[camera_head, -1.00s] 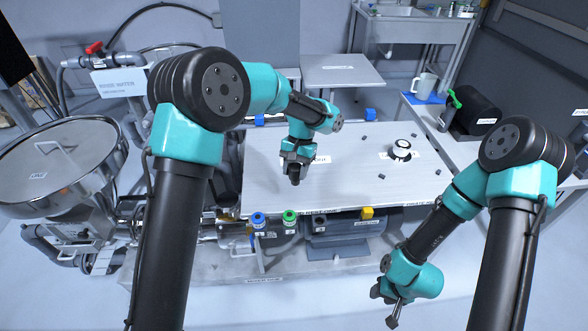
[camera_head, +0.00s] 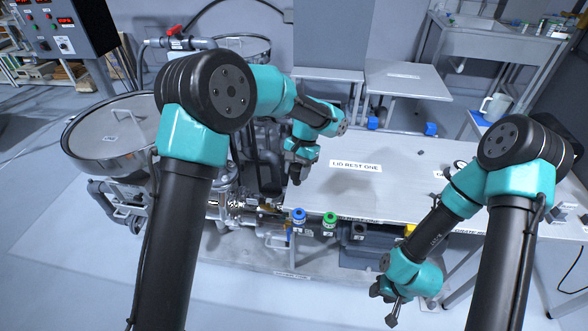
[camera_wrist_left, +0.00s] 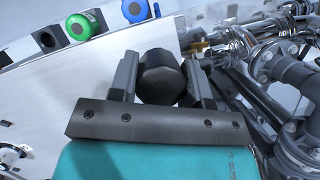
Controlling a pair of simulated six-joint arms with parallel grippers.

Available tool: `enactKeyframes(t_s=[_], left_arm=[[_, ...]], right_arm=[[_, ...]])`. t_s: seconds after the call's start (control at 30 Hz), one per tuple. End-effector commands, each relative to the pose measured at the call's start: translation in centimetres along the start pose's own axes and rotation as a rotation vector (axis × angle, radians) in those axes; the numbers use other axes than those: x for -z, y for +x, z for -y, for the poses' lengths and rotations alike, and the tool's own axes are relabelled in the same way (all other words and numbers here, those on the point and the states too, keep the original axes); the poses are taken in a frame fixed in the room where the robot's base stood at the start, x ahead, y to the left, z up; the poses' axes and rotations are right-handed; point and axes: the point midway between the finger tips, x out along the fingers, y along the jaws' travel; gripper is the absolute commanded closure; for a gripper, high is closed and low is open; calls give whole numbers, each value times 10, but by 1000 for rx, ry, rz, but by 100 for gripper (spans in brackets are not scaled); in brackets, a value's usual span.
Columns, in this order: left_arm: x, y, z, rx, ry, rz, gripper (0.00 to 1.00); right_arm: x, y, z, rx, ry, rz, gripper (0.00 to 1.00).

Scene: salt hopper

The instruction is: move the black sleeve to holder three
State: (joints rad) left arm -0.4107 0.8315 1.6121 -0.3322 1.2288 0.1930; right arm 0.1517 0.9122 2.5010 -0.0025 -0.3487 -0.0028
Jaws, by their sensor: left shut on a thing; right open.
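The black sleeve is a short dark faceted cylinder (camera_wrist_left: 162,77), held between the two fingers of my left gripper (camera_wrist_left: 157,82) in the left wrist view. In the head view my left gripper (camera_head: 296,172) points down near the left end of the table, with the sleeve a dark shape at its tip. A row of holders runs along the table's front edge: one with a blue cap (camera_head: 299,215), one with a green cap (camera_head: 330,219), then a dark open one (camera_head: 358,231). Their numbers are too small to read. My right gripper (camera_head: 394,309) is open, low at the front right.
The table top (camera_head: 330,190) is mostly clear around the "lid rest one" label. A yellow piece (camera_head: 410,230) sits further right on the front edge. A round-lidded hopper (camera_head: 112,130), pipes and machinery stand to the left. A white mug (camera_head: 494,107) is at the back right.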

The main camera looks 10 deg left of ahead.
Motion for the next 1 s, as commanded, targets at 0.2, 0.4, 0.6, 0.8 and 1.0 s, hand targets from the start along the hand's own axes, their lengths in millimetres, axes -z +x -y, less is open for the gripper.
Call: enactKeyframes(t_s=[0.2,0.4,0.6,0.8,1.0], left_arm=[[10,4,-11,85,229,2,90],[23,6,-30,207,561,3,90],[38,7,-59,355,970,3,90],[49,10,-97,515,1410,3,90],[56,16,-147,691,1894,2,90]], right_arm=[[0,0,0,0,-1,0,57],[0,0,0,0,-2,0,57],[0,0,0,0,-1,0,57],[0,0,0,0,-2,0,57],[0,0,0,0,-2,0,57]])
